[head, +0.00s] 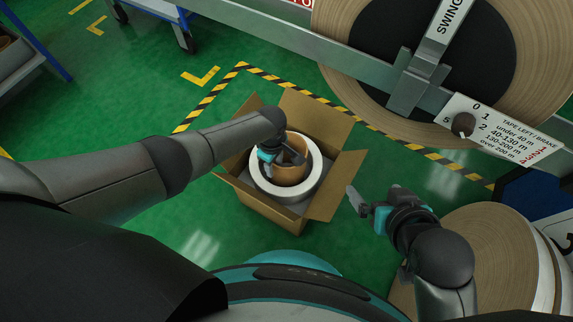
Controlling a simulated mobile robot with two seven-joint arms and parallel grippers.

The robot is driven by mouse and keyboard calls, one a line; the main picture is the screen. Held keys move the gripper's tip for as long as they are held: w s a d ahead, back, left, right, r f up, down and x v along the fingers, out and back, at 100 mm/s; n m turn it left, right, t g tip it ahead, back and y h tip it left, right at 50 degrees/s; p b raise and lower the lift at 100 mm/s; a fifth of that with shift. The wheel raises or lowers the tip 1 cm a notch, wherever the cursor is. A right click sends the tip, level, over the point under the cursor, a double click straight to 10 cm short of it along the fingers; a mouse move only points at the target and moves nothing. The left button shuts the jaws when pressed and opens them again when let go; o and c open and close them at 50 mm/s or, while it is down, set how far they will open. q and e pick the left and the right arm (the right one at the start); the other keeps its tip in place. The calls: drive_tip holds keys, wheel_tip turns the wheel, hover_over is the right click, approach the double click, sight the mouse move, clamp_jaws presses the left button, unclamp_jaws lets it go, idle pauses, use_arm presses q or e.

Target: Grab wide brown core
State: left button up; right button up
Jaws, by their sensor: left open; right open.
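The wide brown core (291,174) stands in an open cardboard box (272,208) on the green floor. A white ring (312,181) surrounds the core inside the box. My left gripper (276,163) is at the core's upper left and covers part of its rim. It is open, but I cannot tell whether its fingers touch the core. My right gripper (362,203) is open and empty, to the right of the box and apart from it.
A large tape roll (348,30) on a grey frame and a brake dial plate (495,127) stand at the upper right. More rolls (490,262) stand at the lower right. Yellow-black floor tape (207,98) runs behind the box. The floor left of it is mostly clear.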

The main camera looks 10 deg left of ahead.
sight(275, 170)
use_arm(q)
drive_tip(key=shift+f+b, duration=0.45)
drive_tip(key=shift+f, duration=0.1)
drive_tip(key=shift+f+b, duration=0.4)
drive_tip(key=shift+f, duration=0.05)
drive_tip(key=shift+f+b, duration=0.4)
drive_tip(key=shift+f, duration=0.25)
use_arm(e)
drive_tip(key=w+a+r+t+y, duration=0.1)
drive_tip(key=w+a+t+y, duration=0.1)
drive_tip(key=a+t, duration=0.3)
drive_tip(key=shift+w+a+r+y, duration=0.15)
drive_tip(key=shift+a+r+y, duration=0.1)
drive_tip(key=shift+a+y, duration=0.15)
use_arm(q)
drive_tip(key=shift+c, duration=0.3)
clamp_jaws()
